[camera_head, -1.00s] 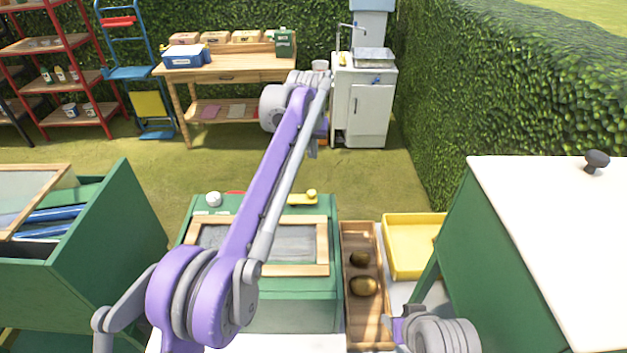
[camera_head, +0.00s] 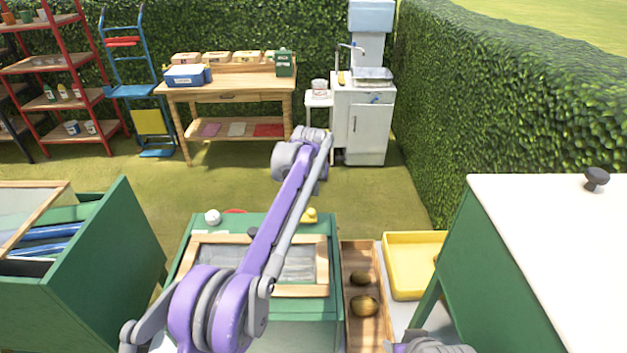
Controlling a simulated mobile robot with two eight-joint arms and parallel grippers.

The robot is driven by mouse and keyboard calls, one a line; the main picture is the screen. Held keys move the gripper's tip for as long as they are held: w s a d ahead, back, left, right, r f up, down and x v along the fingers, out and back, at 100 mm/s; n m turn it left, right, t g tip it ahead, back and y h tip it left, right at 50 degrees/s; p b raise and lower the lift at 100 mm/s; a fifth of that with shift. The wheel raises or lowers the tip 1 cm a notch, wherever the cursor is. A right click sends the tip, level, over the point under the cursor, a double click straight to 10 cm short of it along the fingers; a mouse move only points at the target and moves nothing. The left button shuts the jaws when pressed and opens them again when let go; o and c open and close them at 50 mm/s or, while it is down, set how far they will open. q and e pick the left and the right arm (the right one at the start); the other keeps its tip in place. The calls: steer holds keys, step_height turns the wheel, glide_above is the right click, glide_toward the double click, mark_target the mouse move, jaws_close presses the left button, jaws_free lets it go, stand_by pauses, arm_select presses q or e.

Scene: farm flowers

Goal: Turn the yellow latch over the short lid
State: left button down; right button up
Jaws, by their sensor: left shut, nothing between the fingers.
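The yellow latch (camera_head: 310,215) sits on the back edge of the green box (camera_head: 330,232). My purple left arm hides part of it. The box's lid is a wooden frame (camera_head: 322,265) around a grey pane, lying closed, with the arm crossing over it.
A white knob (camera_head: 213,217) and a red round piece (camera_head: 235,211) are on the box's back edge. A wooden tray (camera_head: 352,330) with brown lumps and a yellow tray (camera_head: 412,285) lie to the right. A green cabinet (camera_head: 480,265) stands further right.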

mark_target(302, 217)
arm_select(q)
steer(key=shift+s+a+f, duration=0.15)
steer(key=shift+s+a, duration=0.05)
steer(key=shift+s, duration=0.8)
steer(key=shift+s+a+f, duration=0.1)
steer(key=shift+s+a, duration=0.05)
steer(key=shift+s, duration=0.8)
steer(key=shift+w, duration=0.1)
